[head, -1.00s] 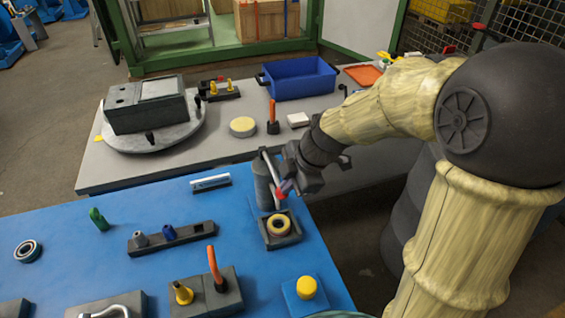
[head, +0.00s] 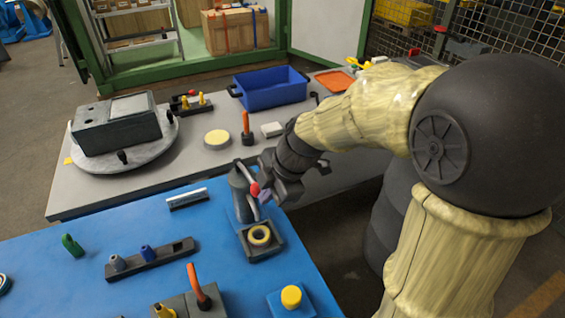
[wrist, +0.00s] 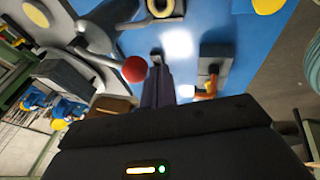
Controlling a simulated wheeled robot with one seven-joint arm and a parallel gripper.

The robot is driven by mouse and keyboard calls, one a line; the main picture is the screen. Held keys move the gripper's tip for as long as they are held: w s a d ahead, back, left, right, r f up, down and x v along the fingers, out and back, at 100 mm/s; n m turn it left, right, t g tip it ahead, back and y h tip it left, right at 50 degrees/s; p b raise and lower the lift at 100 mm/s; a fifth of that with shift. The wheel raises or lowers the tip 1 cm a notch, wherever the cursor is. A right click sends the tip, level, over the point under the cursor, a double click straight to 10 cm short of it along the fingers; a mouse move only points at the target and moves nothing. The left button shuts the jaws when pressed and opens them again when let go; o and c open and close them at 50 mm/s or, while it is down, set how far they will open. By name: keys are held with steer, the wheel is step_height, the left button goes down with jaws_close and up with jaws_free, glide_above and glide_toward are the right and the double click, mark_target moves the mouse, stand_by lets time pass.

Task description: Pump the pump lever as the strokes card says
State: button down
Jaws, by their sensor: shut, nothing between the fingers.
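The pump (head: 241,196) is a grey upright cylinder near the right part of the blue table's far edge. Its pale lever ends in a red ball (head: 254,189), which slants down toward my gripper. In the wrist view the red ball (wrist: 135,69) sits just left of my fingers on a grey rod. My gripper (head: 265,196) is shut and empty, close beside the ball; I cannot tell whether they touch. A small white card on a dark stand (head: 187,199) stands left of the pump; its writing is too small to read.
A dark block with a yellow ring (head: 260,237) sits in front of the pump. A yellow button (head: 291,297), an orange-handled lever (head: 198,285) and a green piece (head: 72,245) stand on the blue table. The grey table behind holds a blue bin (head: 270,87).

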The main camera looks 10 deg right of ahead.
steer(key=b+v, duration=0.1)
steer(key=v, duration=0.9)
steer(key=shift+s+d+r, duration=0.15)
steer(key=shift+s+r, duration=0.1)
steer(key=shift+s, duration=0.15)
steer(key=s+d+f+m+h, duration=0.2)
steer(key=s+d+f+m, duration=0.1)
steer(key=f+m, duration=0.5)
steer(key=s+d+f+m+h, duration=0.2)
steer(key=d+f+m, duration=0.3)
steer(key=f+m, duration=0.4)
steer(key=m, duration=0.5)
steer(key=shift+s, duration=0.35)
steer(key=shift+f, duration=0.15)
